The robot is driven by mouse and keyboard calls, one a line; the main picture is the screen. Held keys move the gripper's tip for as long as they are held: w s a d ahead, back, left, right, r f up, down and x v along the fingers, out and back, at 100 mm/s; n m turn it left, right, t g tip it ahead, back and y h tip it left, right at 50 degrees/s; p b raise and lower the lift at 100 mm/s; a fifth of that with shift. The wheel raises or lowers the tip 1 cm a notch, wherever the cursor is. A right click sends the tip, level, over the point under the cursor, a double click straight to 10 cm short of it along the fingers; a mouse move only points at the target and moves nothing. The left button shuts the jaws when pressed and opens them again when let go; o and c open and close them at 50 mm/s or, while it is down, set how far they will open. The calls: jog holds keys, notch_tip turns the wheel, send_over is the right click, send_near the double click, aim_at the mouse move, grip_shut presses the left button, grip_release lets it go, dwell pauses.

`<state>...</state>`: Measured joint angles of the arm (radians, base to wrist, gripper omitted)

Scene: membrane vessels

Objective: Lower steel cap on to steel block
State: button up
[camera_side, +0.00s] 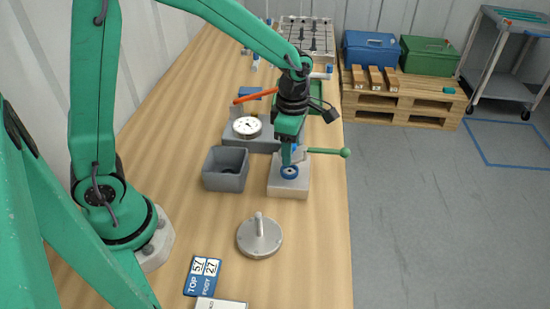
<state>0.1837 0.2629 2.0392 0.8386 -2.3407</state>
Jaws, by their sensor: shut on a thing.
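The steel cap (259,240) is a round grey disc with an upright handle, lying on the wooden table in front of the block. The pale steel block (279,189) stands behind it near the table's right edge. A blue ring-shaped piece (289,172) with a dark centre is at the block's top. My gripper (287,162) points down over the block and is shut, apparently on the blue piece; the grip itself is too small to see clearly. I cannot tell whether that piece rests fully on the block. My gripper is apart from the cap.
A grey open bin (225,170) stands left of the block. Behind are a dial gauge (247,126), an orange lever (254,96) and a green-knobbed lever (328,152) jutting right. A blue number card (202,277) lies at the front. The table around the cap is clear.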

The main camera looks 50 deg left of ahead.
jog(key=shift+f, duration=1.9)
jog(key=o, duration=1.2)
jog(key=shift+c, duration=0.2)
jog(key=shift+r, duration=3.9)
jog(key=shift+s, duration=0.1)
